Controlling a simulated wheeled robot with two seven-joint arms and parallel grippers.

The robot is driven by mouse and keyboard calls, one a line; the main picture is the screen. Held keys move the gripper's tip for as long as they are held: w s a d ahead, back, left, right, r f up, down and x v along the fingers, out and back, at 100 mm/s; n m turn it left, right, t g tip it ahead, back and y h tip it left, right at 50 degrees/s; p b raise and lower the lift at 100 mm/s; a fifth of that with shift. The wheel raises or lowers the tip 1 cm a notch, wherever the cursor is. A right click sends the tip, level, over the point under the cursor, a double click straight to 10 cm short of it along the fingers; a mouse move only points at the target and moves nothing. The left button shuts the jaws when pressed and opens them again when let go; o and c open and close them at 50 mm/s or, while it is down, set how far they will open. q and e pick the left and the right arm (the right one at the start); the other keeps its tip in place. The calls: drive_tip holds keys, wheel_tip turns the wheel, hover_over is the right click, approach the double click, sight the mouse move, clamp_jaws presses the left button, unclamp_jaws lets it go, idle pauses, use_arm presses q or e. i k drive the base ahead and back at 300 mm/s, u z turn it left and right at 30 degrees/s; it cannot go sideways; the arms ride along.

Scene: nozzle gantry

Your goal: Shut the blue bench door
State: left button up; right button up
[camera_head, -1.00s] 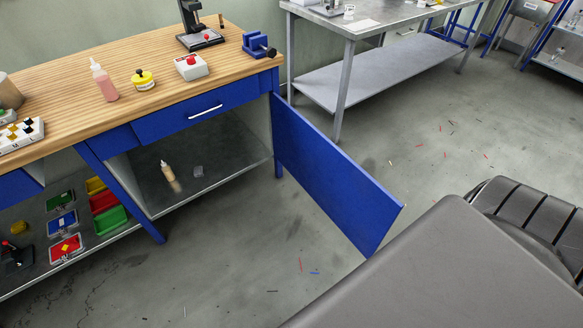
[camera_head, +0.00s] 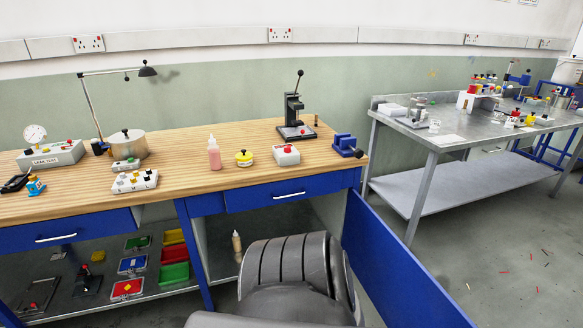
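The blue bench door (camera_head: 400,262) stands open in the head view. It is hinged at the right end of the wooden bench, below the drawer, and swings out towards the lower right. The bench cupboard (camera_head: 328,212) is open beside it, with a small bottle (camera_head: 237,246) inside. A grey link of my arm stands in front of the cupboard, left of the door, and hides part of the opening. Whether it touches the door cannot be told. Neither of my grippers shows.
The wooden bench top (camera_head: 205,185) carries a pink bottle (camera_head: 214,153), a black press (camera_head: 295,120), a blue vise (camera_head: 346,145) and a lamp (camera_head: 147,71). A grey metal table (camera_head: 455,135) stands to the right. Floor (camera_head: 510,255) right of the door is clear apart from small scraps.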

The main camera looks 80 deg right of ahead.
sight(403, 293)
drive_tip(key=u, duration=0.15)
drive_tip(key=k, duration=3)
drive_tip(key=z, duration=1.85)
drive_tip(key=i, duration=1.05)
drive_tip(key=u, duration=0.95)
drive_tip(key=k, duration=0.9)
drive_tip(key=u, duration=0.05)
